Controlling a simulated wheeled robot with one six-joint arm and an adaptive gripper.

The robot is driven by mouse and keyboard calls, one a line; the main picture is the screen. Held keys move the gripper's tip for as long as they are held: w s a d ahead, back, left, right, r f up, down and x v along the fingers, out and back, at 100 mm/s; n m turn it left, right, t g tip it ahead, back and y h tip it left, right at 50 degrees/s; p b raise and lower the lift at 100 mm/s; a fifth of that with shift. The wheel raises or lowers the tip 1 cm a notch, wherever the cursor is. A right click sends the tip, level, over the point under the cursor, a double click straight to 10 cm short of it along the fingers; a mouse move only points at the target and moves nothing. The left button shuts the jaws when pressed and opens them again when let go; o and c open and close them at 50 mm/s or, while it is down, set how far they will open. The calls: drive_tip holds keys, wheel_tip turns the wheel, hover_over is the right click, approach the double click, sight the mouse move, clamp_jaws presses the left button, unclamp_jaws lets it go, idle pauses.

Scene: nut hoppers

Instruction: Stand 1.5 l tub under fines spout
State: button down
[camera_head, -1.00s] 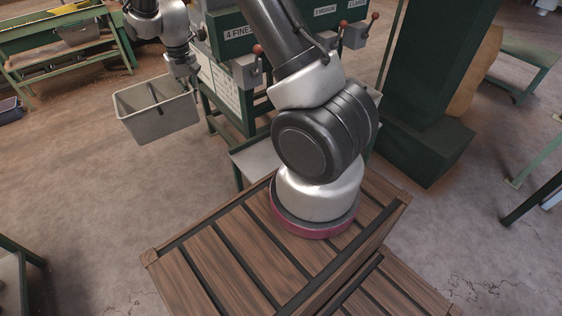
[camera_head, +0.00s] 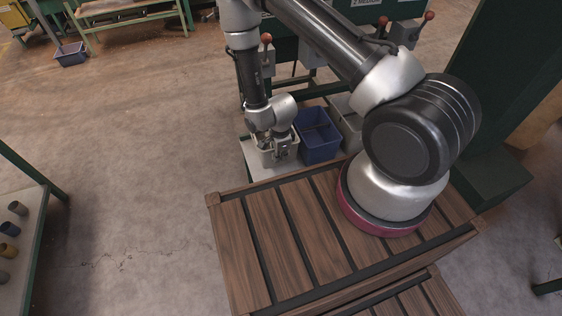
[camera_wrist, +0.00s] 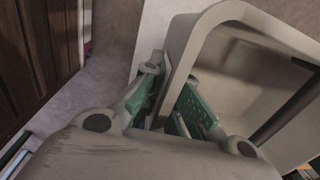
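A pale grey tub with a dark bar across its inside fills the right of the wrist view (camera_wrist: 245,75). In the head view the grey tub (camera_head: 266,159) is at the left end of a pale shelf (camera_head: 262,173), partly hidden by my gripper (camera_head: 281,148). In the wrist view my gripper (camera_wrist: 172,98) has its green-padded fingers on either side of the tub's near wall and looks shut on it. I cannot tell whether the tub's base touches the shelf. The spout above it is hidden by my arm.
A blue tub (camera_head: 319,138) stands just right of the grey one, with another grey tub (camera_head: 349,122) beyond it. The green hopper stand (camera_head: 381,14) with red-knobbed levers rises behind. A slatted wooden surface (camera_head: 262,235) lies in front.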

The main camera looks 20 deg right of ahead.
wheel_tip(320, 180, down, 7)
drive_tip(key=shift+f, duration=0.2)
idle(0.3)
drive_tip(key=c, duration=1.6)
unclamp_jaws()
drive_tip(key=shift+f, duration=0.1)
drive_tip(key=shift+c, duration=0.2)
